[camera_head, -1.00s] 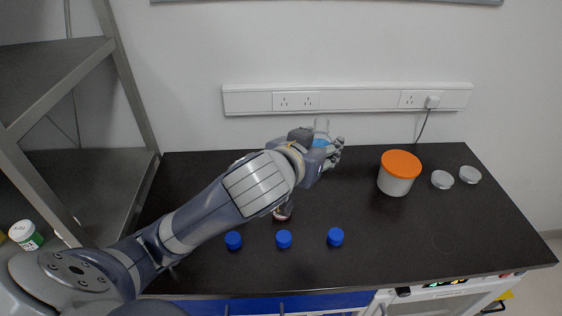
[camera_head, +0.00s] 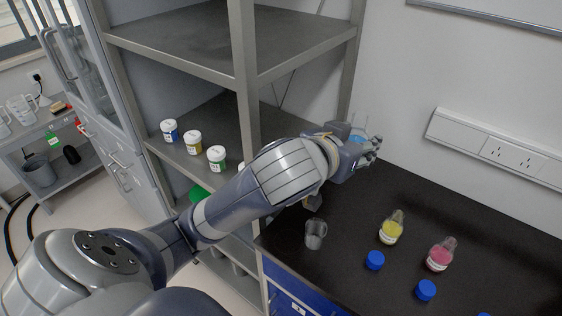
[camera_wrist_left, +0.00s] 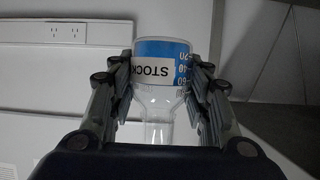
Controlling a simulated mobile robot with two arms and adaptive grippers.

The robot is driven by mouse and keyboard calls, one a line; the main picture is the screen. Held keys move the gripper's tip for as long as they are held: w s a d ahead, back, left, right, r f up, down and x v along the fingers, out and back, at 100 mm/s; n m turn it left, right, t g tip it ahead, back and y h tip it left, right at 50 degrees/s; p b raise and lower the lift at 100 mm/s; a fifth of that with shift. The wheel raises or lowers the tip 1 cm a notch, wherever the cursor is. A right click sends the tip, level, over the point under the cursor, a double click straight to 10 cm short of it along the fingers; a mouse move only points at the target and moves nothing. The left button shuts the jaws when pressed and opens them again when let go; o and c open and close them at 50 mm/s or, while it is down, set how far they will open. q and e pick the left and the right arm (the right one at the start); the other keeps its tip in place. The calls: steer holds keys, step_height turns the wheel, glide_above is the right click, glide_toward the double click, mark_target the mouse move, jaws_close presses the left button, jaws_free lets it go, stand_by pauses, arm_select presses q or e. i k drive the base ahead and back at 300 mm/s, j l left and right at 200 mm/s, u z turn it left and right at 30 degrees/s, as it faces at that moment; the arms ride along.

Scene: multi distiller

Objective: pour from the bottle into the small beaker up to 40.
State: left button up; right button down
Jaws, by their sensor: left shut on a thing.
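My left gripper (camera_head: 368,148) is shut on a clear bottle (camera_head: 359,125) above the back left of the dark table. In the left wrist view the fingers (camera_wrist_left: 161,72) press on both sides of the bottle, which has a blue band, a STOCK label (camera_wrist_left: 153,73) and a scale; its narrow clear neck (camera_wrist_left: 158,130) points down in that picture. A small clear beaker (camera_head: 315,234) stands on the table's left part, below and in front of the gripper, apart from it. The bottle is partly hidden by the hand in the head view. My right gripper is not in view.
A yellow bottle (camera_head: 391,228) and a pink bottle (camera_head: 440,254) stand right of the beaker. Blue caps (camera_head: 375,260) lie in front of them. A metal shelf (camera_head: 230,125) with several white jars stands close on the left. The table's back right part is clear.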

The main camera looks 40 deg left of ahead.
mark_target(316, 228)
steer(key=u, duration=0.35)
steer(key=k+l+u, duration=0.1)
steer(key=l, duration=0.8)
steer(key=k+l+u, duration=0.15)
steer(key=l, duration=0.25)
steer(key=k+l, duration=0.15)
steer(key=l, duration=0.3)
steer(key=k+l+u, duration=0.15)
steer(key=l, duration=0.3)
steer(key=i+j, duration=0.25)
steer(key=i, duration=0.15)
